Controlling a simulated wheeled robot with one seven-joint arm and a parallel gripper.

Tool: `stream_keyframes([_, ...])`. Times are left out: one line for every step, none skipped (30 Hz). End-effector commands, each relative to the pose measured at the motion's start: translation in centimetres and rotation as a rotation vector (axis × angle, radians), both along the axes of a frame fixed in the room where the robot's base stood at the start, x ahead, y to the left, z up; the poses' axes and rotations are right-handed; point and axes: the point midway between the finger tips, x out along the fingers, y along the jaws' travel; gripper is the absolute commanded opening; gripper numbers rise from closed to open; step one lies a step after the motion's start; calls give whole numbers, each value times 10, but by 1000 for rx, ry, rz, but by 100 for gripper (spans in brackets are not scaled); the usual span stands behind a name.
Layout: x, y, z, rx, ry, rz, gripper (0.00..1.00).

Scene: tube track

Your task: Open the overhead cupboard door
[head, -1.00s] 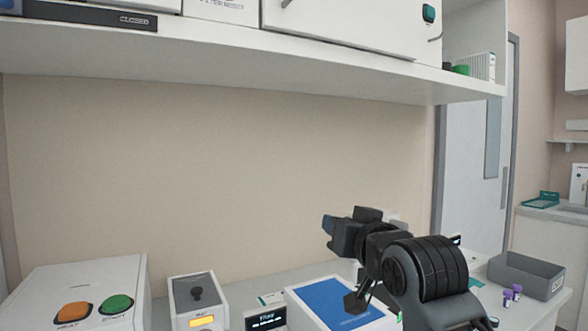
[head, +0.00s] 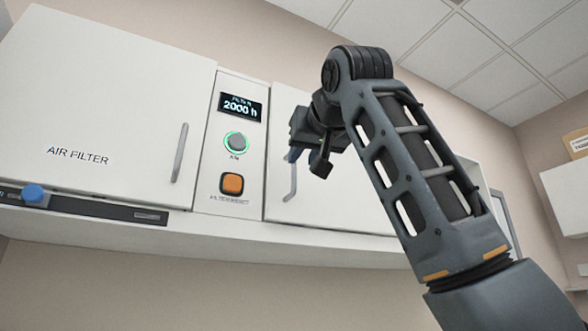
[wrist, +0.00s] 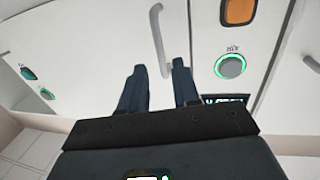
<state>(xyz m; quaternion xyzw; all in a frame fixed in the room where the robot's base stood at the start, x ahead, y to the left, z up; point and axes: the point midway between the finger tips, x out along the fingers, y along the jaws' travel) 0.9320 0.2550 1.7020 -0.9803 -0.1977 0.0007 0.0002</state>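The white overhead cupboard door (head: 340,215) is to the right of the control panel and looks shut. Its grey bar handle (head: 291,183) is at the door's left edge and also shows in the wrist view (wrist: 157,30). My gripper (head: 296,150) is raised in front of this door, close to the handle. In the wrist view, its two dark fingers (wrist: 159,68) are apart, and the handle's end appears between them. I cannot tell how deep the handle sits between the fingers. My wrist covers part of the door in the head view.
The control panel has a display (head: 240,106), a green-ringed button (head: 236,143) and an orange button (head: 232,184). Left of it is the AIR FILTER door (head: 95,110) with its own handle (head: 180,152). A dark slide strip with a blue knob (head: 33,193) runs below. Ceiling is above.

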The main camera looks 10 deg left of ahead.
Motion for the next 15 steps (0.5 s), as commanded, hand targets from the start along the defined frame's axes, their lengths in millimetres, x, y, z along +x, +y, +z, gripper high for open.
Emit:
stream_keyframes([2,1,3,-2,1,-1,31])
stream_keyframes([4,2,4,-2,1,-1,31])
stream_keyframes([8,4,4,-2,1,-1,31])
stream_keyframes([11,5,4,-1,3,-1,31])
stream_keyframes([15,7,4,-1,3,-1,31])
stream_keyframes([21,9,4,-1,3,-1,31])
stream_keyframes([26,11,4,-2,4,-1,31])
stream_keyframes([30,13,5,-1,2,0,31])
stream_keyframes([36,16,5,-2,4,-1,31])
stream_keyframes([40,18,5,-1,2,0,31])
stream_keyframes([45,19,4,-1,3,-1,31])
stream_keyframes([49,21,5,-2,1,0,31])
stream_keyframes([53,23,5,-1,2,0,31])
stream_keyframes([56,24,4,-1,2,0,31])
stream_keyframes([60,26,4,0,1,0,31])
